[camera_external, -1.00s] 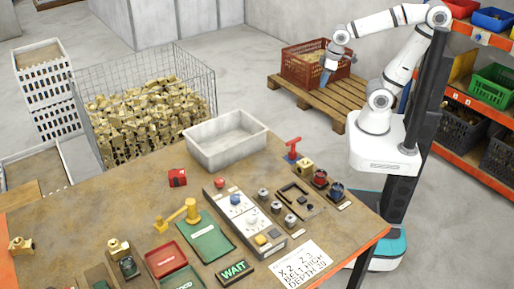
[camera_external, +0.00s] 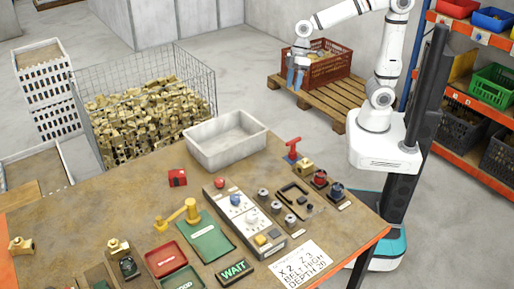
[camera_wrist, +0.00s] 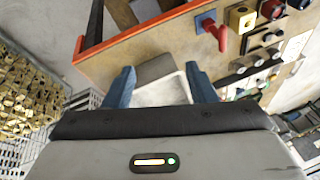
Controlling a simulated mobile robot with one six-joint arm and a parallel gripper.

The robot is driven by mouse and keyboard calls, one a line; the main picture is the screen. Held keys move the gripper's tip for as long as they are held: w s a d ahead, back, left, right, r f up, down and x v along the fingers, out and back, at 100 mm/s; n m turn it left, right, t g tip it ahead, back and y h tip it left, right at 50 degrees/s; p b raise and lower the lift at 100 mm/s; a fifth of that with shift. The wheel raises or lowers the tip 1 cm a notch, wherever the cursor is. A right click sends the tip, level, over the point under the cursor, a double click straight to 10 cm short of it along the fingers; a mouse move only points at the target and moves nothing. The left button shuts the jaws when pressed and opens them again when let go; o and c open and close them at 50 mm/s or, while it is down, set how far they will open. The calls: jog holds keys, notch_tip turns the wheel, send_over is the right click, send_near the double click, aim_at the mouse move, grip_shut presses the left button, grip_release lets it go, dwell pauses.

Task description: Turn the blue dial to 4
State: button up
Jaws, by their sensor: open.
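A dark dial with a blue top (camera_external: 337,190) sits near the right edge of the workbench, beside a similar red-topped dial (camera_external: 320,178). A blue knob (camera_external: 235,200) also stands on the white control panel (camera_external: 225,212). The dials' settings are too small to read. My gripper (camera_external: 296,78) hangs in the air beyond the bench, in front of the red crate in the picture, well away from both. Its blue fingers are apart and empty. In the wrist view, my gripper (camera_wrist: 160,76) is open, with the red-topped dial (camera_wrist: 272,10) at the upper right.
A grey-white bin (camera_external: 226,140) sits at the bench's back edge. A wire cage of brass parts (camera_external: 150,120) and a red crate (camera_external: 325,66) on a pallet stand behind.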

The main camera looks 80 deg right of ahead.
jog(key=w+a+n+g+y, duration=0.1)
jog(key=w+a+n+y, duration=0.1)
jog(key=w+a, duration=0.3)
jog(key=w+a+n+y, duration=0.1)
jog(key=w+a+n, duration=0.2)
jog(key=a, duration=0.5)
jog(key=n+g+y+p, duration=0.35)
jog(key=n+y, duration=0.25)
jog(key=n, duration=0.4)
send_over(235, 195)
jog(key=w+d, duration=0.1)
jog(key=d, duration=0.3)
notch_tip(235, 195, down, 7)
notch_tip(235, 195, down, 7)
jog(key=shift+r+p, duration=0.2)
jog(key=shift+p, duration=0.6)
jog(key=shift+x, duration=1.05)
jog(key=shift+a+f, duration=0.2)
jog(key=shift+a, duration=0.2)
jog(key=c, duration=1)
